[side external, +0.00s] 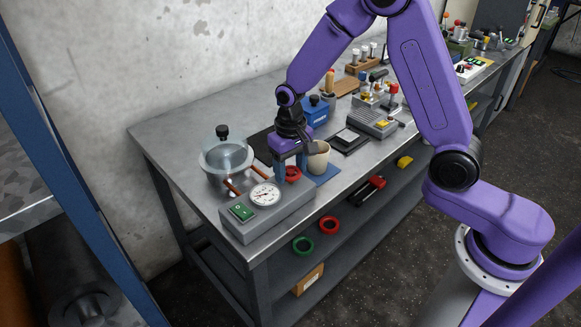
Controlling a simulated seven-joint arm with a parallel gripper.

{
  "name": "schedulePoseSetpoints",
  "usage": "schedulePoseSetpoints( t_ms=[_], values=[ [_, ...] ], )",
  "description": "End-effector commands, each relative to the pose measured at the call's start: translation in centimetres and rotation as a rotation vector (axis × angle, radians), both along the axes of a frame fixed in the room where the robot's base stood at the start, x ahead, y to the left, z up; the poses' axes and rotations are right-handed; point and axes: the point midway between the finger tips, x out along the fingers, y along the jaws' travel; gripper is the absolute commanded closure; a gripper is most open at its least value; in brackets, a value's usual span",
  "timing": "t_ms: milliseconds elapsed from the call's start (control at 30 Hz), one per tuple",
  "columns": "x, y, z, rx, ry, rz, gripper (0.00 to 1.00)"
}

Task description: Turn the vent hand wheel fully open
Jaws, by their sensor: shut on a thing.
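A red vent hand wheel (293,173) sits on top of a grey box (270,214) near the front edge of the steel bench. The same box carries a round white dial gauge (265,194) and a green switch panel (242,211). My gripper (291,173) points down over the wheel, with its blue fingers around it, shut on it. The fingers hide part of the wheel, and its turn angle cannot be read. The dial needle is too small to read.
A clear-lidded pot (226,163) with red-brown handles stands left of my gripper. A beige cup (318,158) on a blue mat (325,174) stands close on the right. A blue box (315,111) and grey apparatus (372,123) stand further back. The bench's back left is clear.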

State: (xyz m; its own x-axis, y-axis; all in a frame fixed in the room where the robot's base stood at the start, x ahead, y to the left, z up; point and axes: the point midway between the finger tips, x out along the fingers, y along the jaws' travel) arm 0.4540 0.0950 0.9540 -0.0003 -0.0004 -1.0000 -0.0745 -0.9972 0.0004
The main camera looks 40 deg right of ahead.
Motion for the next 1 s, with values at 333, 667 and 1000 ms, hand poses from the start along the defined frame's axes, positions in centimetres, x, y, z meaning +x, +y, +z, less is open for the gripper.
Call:
schedulePoseSetpoints(
  t_ms=[333, 667, 1000],
  values=[
    [0.04, -0.05, 0.02, 0.0, -0.001, 0.298, 0.72],
    [0.05, -0.04, 0.02, 0.0, -0.001, 0.473, 0.72],
    [0.05, -0.03, 0.03, 0.0, -0.001, 0.529, 0.72]
  ],
)
